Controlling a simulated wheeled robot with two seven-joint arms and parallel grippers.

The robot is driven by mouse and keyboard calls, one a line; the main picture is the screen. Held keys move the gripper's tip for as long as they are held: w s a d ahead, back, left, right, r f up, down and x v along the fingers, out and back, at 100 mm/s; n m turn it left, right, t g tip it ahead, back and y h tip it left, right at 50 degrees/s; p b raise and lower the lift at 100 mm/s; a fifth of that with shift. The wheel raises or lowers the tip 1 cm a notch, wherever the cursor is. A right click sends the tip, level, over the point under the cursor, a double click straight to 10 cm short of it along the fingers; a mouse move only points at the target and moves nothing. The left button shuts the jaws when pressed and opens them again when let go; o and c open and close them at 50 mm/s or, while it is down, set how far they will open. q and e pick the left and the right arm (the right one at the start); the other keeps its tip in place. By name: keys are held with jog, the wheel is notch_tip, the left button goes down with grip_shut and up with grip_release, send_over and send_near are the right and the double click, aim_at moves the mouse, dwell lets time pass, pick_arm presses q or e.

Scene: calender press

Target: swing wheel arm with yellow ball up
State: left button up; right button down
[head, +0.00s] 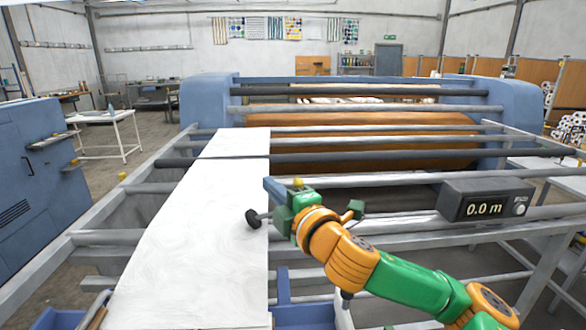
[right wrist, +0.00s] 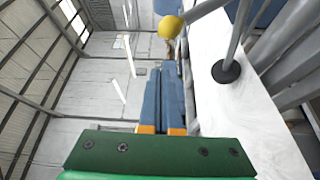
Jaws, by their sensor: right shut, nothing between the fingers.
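A small yellow ball (head: 298,183) shows just behind my right gripper in the head view. In the right wrist view the ball (right wrist: 170,27) sits at the end of a grey rod, just beyond my fingertips, with a gap in the picture. A dark wheel (head: 253,218) is over the white cloth at its right edge; it also shows in the right wrist view (right wrist: 226,71). I cannot tell whether it touches the cloth. My right gripper (head: 269,183) is shut and empty, its blue fingers together. The arm's joint is partly hidden by my gripper. My left gripper is out of view.
White cloth (head: 200,240) runs up to the press rollers (head: 360,140). Grey cross bars lie around my right arm. A dark box reading 0.0 m (head: 485,201) stands at right. A blue cabinet (head: 35,185) is at left. Another yellow piece (head: 122,176) is on the left frame rail.

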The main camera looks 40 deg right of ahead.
jog(key=d+b, duration=0.1)
jog(key=s+d+b, duration=0.1)
jog(key=d, duration=0.1)
jog(key=shift+s+d+f+b, duration=0.15)
jog(key=shift+s+b, duration=0.2)
jog(key=shift+b, duration=0.05)
jog(key=shift+w, duration=0.1)
jog(key=shift+s+d+r+m+t+h+b, duration=0.15)
jog(key=shift+s+d+m+t+h+b, duration=0.5)
jog(key=shift+m+b, duration=0.9)
jog(key=shift+s+d+r+m+t+h+b, duration=0.15)
jog(key=shift+s+d+m+t+b, duration=0.2)
jog(key=shift+d+m+b, duration=1.15)
jog(key=shift+s+d+r+m+t+h+b, duration=0.2)
jog(key=shift+s+m+t+h+b, duration=0.5)
jog(key=shift+b, duration=1.5)
jog(key=shift+w+d+m+g+y, duration=0.1)
jog(key=shift+w+m+g+y, duration=0.05)
jog(key=shift+m+g+y, duration=0.2)
